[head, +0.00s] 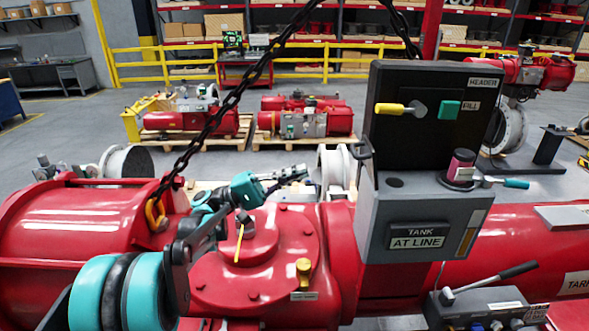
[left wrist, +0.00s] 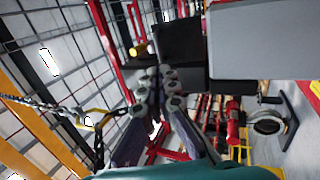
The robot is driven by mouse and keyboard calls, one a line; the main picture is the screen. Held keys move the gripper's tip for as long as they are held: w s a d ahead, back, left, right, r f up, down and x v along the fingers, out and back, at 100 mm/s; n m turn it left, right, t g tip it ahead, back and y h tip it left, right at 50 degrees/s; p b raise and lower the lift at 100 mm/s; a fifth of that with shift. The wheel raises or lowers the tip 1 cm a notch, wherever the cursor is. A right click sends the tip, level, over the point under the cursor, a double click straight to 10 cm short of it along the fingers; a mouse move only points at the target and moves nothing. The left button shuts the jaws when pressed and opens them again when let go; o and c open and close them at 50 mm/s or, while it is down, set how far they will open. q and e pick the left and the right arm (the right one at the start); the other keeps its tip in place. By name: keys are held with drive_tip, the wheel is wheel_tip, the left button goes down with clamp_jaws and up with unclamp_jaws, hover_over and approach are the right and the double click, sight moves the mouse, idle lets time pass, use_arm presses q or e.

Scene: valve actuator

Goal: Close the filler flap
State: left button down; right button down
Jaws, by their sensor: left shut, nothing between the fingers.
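I cannot tell for certain which part is the filler flap. My left gripper (head: 301,173) is shut and empty, left of the box and apart from it, pointing right.
A chain (head: 237,98) hangs across the left side near my left arm. A yellow-topped fitting (head: 303,271) stands on the red housing (head: 255,265).

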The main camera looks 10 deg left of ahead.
use_arm(q)
drive_tip(key=p+x, duration=0.2)
drive_tip(key=x, duration=0.8)
drive_tip(key=shift+d+r+p, duration=0.1)
drive_tip(key=shift+r+p, duration=0.05)
drive_tip(key=shift+p, duration=0.15)
drive_tip(key=shift+d+r+y, duration=0.15)
drive_tip(key=shift+y, duration=0.25)
